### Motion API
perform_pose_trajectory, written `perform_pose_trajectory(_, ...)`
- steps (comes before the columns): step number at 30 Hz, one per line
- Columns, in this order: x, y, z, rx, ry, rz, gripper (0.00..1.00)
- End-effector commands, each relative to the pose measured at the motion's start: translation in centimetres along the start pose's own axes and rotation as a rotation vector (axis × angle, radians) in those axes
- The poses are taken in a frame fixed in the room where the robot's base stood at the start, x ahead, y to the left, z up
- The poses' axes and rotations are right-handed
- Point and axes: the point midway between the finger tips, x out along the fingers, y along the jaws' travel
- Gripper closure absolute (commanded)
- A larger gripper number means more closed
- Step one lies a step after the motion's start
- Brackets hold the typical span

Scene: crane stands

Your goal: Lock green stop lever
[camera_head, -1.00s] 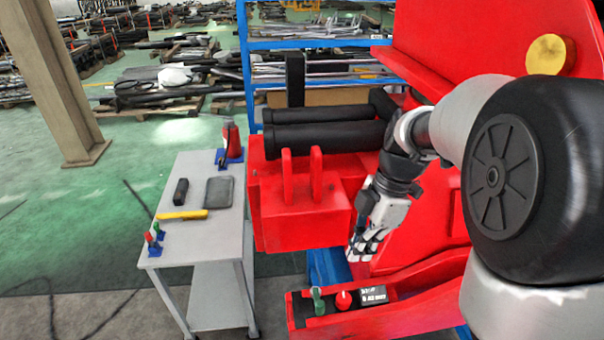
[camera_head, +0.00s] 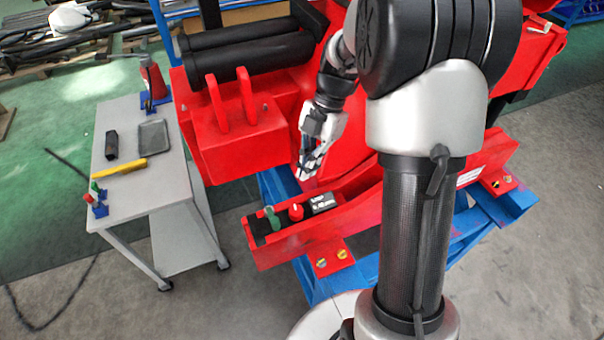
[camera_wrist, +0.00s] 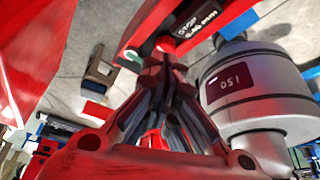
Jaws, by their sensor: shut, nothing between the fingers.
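The green stop lever (camera_head: 272,217) stands at the left end of the red control panel (camera_head: 352,214), left of a red knob (camera_head: 296,211) and a small black display (camera_head: 323,202). My gripper (camera_head: 306,174) is shut and empty, pointing down above and behind the panel, apart from the lever. In the wrist view my shut fingertips (camera_wrist: 163,62) lie in front of the panel near the red knob (camera_wrist: 165,45). A small green bit, likely the lever (camera_wrist: 132,55), shows just left of it.
A red block with two upright handles (camera_head: 235,130) stands left of my gripper, with black rollers (camera_head: 250,50) behind it. A grey cart (camera_head: 150,190) on the left carries a yellow tool (camera_head: 118,169) and small items. A blue frame (camera_head: 316,278) lies under the panel.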

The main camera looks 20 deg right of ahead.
Motion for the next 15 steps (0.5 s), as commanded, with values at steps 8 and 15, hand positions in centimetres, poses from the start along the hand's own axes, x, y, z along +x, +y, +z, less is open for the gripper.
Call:
perform_pose_trajectory(8, 6.4, -0.1, 0.0, 0.001, 0.004, -0.005, 1.0)
perform_pose_trajectory(15, 8.8, 0.0, -2.2, -0.002, -0.001, -0.001, 1.0)
